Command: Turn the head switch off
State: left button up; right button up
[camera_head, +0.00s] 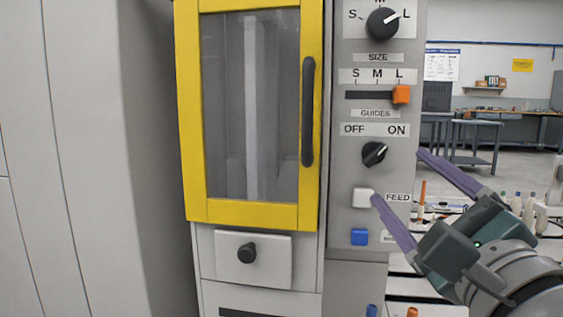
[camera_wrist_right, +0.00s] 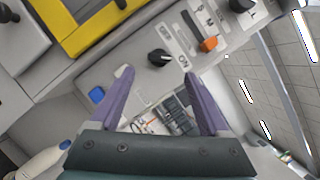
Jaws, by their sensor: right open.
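The switch marked OFF and ON is a black rotary knob (camera_head: 374,153) on the grey control panel. Its white pointer line aims up and right, towards ON. No label reading "head" is legible. My right gripper (camera_head: 398,175) is open and empty, reaching in from the lower right just below and right of the knob. In the right wrist view the knob (camera_wrist_right: 159,57) appears just beyond the gap between the open purple fingers (camera_wrist_right: 157,73); no contact is visible. My left gripper is not in view.
Above the knob are an orange slider (camera_head: 401,94) at L and a larger size dial (camera_head: 382,23). Below are a white button (camera_head: 363,197), close to one fingertip, and a blue button (camera_head: 359,237). A yellow-framed door (camera_head: 187,120) stands left; bobbins (camera_head: 517,203) stand right.

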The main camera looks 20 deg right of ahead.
aim_at(379, 158)
jog(key=x, duration=0.7)
jog(key=shift+a, duration=0.1)
jog(key=shift+s, duration=0.1)
grip_shut()
